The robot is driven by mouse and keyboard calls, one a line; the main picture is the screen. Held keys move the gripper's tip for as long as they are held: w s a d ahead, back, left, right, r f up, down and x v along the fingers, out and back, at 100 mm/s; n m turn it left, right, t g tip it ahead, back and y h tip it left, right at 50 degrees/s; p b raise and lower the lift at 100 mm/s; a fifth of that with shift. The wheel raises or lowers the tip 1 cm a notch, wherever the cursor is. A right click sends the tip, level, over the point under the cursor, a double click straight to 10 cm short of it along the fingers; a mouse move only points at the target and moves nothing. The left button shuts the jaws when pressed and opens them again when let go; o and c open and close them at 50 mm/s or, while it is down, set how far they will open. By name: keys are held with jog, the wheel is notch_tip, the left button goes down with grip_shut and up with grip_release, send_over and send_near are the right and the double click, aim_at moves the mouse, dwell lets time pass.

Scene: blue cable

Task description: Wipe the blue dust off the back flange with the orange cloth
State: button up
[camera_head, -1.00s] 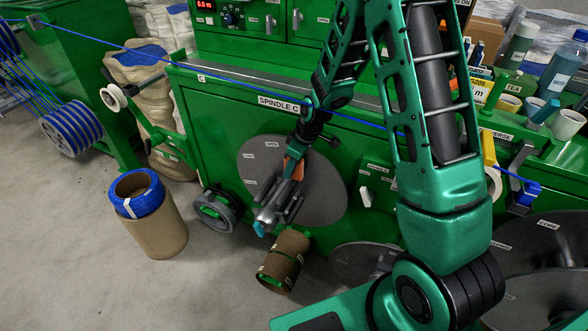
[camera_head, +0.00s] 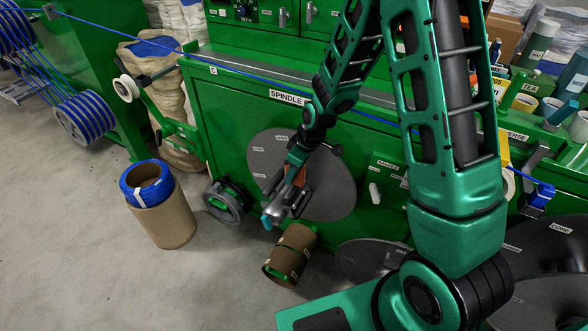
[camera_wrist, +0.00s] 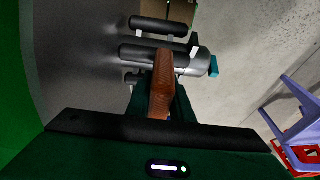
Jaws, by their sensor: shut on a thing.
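The back flange (camera_head: 335,186) is the large grey disc on the front of the green machine under the "SPINDLE" label. In the wrist view the flange (camera_wrist: 78,55) fills the left side. My gripper (camera_head: 294,165) is in front of the flange, just above the spindle shaft. It is shut on the orange cloth (camera_wrist: 161,85), which sticks out between the fingers towards the spindle bars. The metal spindle (camera_wrist: 190,62) with its cyan tip lies just beyond the cloth. I cannot tell whether the cloth touches the flange. No blue dust can be made out; part of the flange is hidden.
A brown spool (camera_head: 290,256) lies below the spindle. A cardboard drum with a blue roll (camera_head: 168,222) stands on the floor at left. A blue cable (camera_head: 230,70) runs across above the spindle. Another grey disc (camera_head: 365,260) is at lower right. Floor at lower left is clear.

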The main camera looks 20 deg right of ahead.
jog(key=shift+s+a, duration=0.15)
jog(key=shift+s+a, duration=1.05)
jog(key=shift+w+d, duration=2.95)
jog(key=shift+d, duration=0.1)
jog(key=shift+w+d, duration=0.15)
jog(key=shift+w, duration=0.05)
jog(key=shift+s+d, duration=0.1)
jog(key=s+d, duration=0.1)
jog(key=s+d+r, duration=0.1)
jog(key=shift+s+d+r, duration=0.15)
jog(key=shift+d, duration=0.2)
